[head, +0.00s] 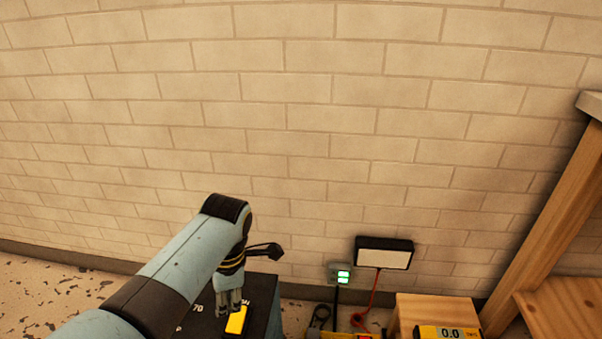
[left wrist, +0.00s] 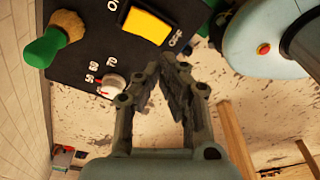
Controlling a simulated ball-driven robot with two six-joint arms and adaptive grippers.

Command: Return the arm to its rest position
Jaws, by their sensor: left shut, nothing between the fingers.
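My left arm (head: 180,265), pale blue with black joints, reaches in from the lower left of the head view. My left gripper (head: 229,304) points down over a dark control box (head: 262,300) near the wall. In the left wrist view the gripper (left wrist: 175,62) has its fingertips together with nothing between them. The tips are near the edge of the box (left wrist: 75,68), apart from its yellow switch (left wrist: 147,26) as far as I can tell. The yellow switch also shows in the head view (head: 236,320). My right gripper is out of view.
A lamp-like panel (head: 384,252), a small green-lit display (head: 343,276), a yellow meter (head: 447,332) and a wooden bench (head: 545,220) stand right. The brick wall is behind.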

